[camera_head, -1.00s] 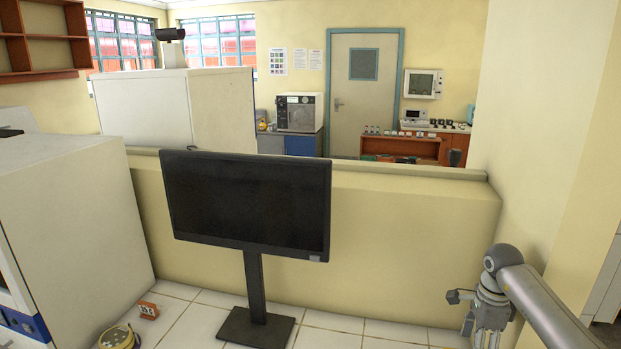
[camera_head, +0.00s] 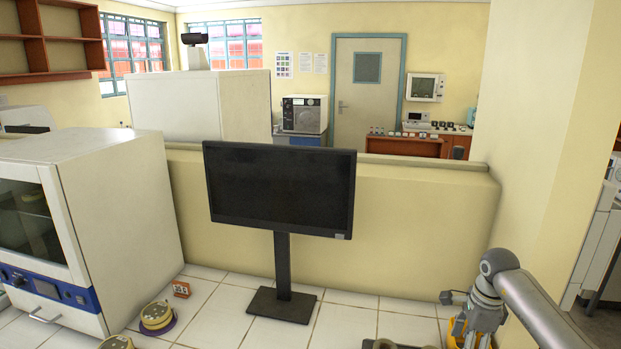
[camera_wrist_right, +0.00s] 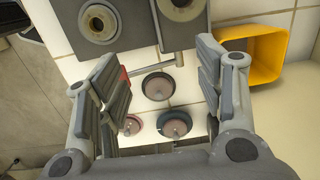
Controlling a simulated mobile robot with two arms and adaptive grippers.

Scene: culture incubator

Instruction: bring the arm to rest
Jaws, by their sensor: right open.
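My right arm (camera_head: 530,300) comes in at the lower right of the head view, with its gripper (camera_head: 476,338) hanging down near the bottom edge. In the right wrist view the gripper (camera_wrist_right: 158,75) is open, with its two fingers wide apart and nothing held between them. My left gripper is not in view. A white incubator with a glass door and a blue control strip (camera_head: 110,200) stands at the left of the head view.
A black monitor (camera_head: 280,190) on a stand is in front of a low cream wall (camera_head: 420,210). Round yellow-topped items (camera_head: 157,316) and an orange tag (camera_head: 181,289) are at lower left. A yellow bin (camera_wrist_right: 255,55), grey square devices (camera_wrist_right: 98,22) and small round items (camera_wrist_right: 158,86) lie beneath the right gripper.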

